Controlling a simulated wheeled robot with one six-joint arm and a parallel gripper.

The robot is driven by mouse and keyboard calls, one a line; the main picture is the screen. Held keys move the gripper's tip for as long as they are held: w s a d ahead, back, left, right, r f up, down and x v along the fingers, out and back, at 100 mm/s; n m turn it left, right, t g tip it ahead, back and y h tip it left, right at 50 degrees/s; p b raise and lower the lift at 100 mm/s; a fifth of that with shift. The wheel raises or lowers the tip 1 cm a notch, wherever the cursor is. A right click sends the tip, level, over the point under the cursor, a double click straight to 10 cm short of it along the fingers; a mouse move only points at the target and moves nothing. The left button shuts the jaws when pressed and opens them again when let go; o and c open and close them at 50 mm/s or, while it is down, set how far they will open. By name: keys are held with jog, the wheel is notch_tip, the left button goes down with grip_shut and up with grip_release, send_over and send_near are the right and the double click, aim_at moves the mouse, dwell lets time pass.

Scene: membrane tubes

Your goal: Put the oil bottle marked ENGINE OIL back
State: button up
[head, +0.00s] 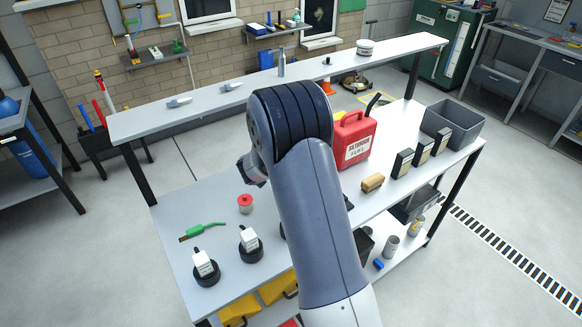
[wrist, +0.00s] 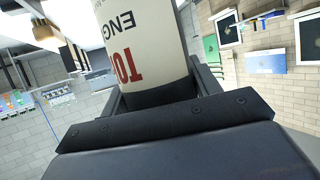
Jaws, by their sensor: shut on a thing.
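My gripper (wrist: 156,88) is shut on the oil bottle (wrist: 140,40), a pale cylinder between the two dark fingers in the wrist view. Its label shows the letters ENG in black, upside down, and part of a red word; the rest is cut off. In the head view my arm hides the held bottle and the fingers. Two white bottles stand on black round bases at the table's front left, one nearer (head: 205,265) and one farther (head: 249,238). A dark edge beside my arm may be another base, mostly hidden.
A raised shelf (head: 210,105) runs along the back.

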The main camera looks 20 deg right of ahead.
jog(key=shift+f, duration=2.4)
jog(key=o, duration=1.3)
jog(key=shift+f, duration=0.1)
jog(key=shift+o, duration=0.2)
jog(key=b+v, duration=0.1)
jog(key=v, duration=1.1)
